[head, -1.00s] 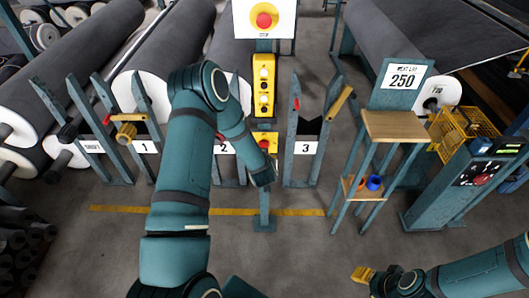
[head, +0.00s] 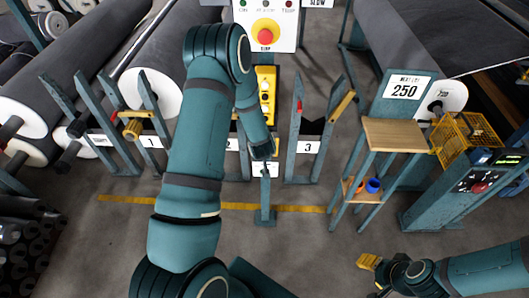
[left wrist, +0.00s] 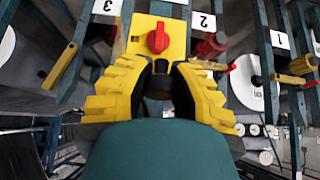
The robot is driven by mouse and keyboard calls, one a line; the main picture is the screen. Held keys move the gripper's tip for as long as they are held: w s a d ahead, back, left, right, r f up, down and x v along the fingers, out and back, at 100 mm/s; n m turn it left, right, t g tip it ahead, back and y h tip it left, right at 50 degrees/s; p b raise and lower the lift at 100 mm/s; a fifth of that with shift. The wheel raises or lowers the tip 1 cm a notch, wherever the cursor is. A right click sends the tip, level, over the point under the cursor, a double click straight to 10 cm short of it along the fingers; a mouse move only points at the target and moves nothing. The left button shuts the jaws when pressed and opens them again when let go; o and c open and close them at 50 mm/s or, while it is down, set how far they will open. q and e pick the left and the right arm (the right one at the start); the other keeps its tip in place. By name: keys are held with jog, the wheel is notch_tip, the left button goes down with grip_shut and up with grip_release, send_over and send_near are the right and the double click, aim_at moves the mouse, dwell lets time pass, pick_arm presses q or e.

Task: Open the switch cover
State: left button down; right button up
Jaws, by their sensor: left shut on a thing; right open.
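A yellow switch box with a red rotary knob (left wrist: 158,38) shows at the top of the left wrist view. In the head view only a sliver of the yellow box (head: 276,146) shows beside my left arm. My left gripper (left wrist: 158,84) has its yellow-padded fingers at the knobless edge of the box, shut on a dark piece there. I take this to be part of the switch cover; its outline is mostly hidden by the fingers. My right gripper (head: 368,268) is open and empty over the floor at the lower right.
A yellow push-button box (head: 265,92) and an emergency-stop panel (head: 283,28) stand above the switch. Roll stands flank it, with stand 3 (head: 308,147) close on the right. A wooden-topped shelf (head: 400,134) and a teal console (head: 470,185) are farther right.

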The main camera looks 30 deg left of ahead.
pick_arm(q)
jog(key=shift+r, duration=0.15)
dwell(0.3)
jog(key=c, duration=0.7)
grip_release()
jog(key=shift+r, duration=0.1)
jog(key=shift+c, duration=0.2)
jog(key=v, duration=1.2)
